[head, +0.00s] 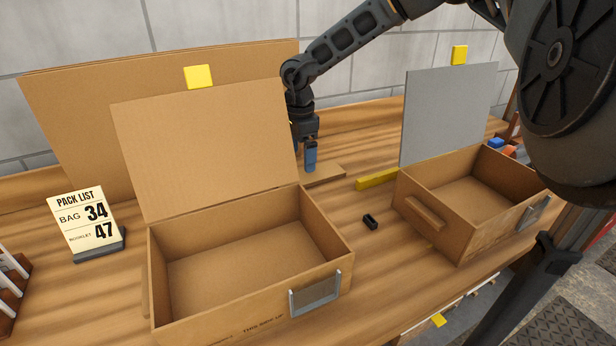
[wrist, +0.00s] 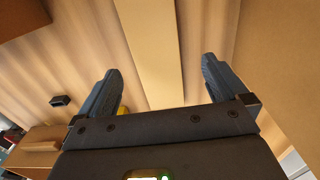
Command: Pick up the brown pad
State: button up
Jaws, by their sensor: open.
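The brown pad (head: 328,175) is a flat tan piece lying on the wooden table, behind the gap between the two boxes. My gripper (head: 310,160) is over its left part, pointing down, with blue fingers. In the wrist view the pad (wrist: 148,55) is a long pale strip running between the two spread fingers of my gripper (wrist: 160,85). The fingers are open and nothing is held between them. I cannot tell how far above the pad the fingertips are. Part of the pad is hidden behind my gripper and the left box's lid.
A large open cardboard box (head: 160,275) with a raised lid (head: 205,150) stands close left. A smaller open box (head: 440,235) with a grey lid (head: 447,112) stands right. A yellow bar (head: 377,180) and a small black block (head: 370,221) lie between them. A pack list sign (head: 85,222) stands left.

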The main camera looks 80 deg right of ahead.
aim_at(301, 177)
jog(key=f, duration=0.2)
jog(key=f+p, duration=0.1)
jog(key=f, duration=0.2)
jog(key=shift+s+a+f, duration=0.1)
jog(key=shift+a+f, duration=0.25)
jog(key=shift+c, duration=0.3)
jog(key=c, duration=1)
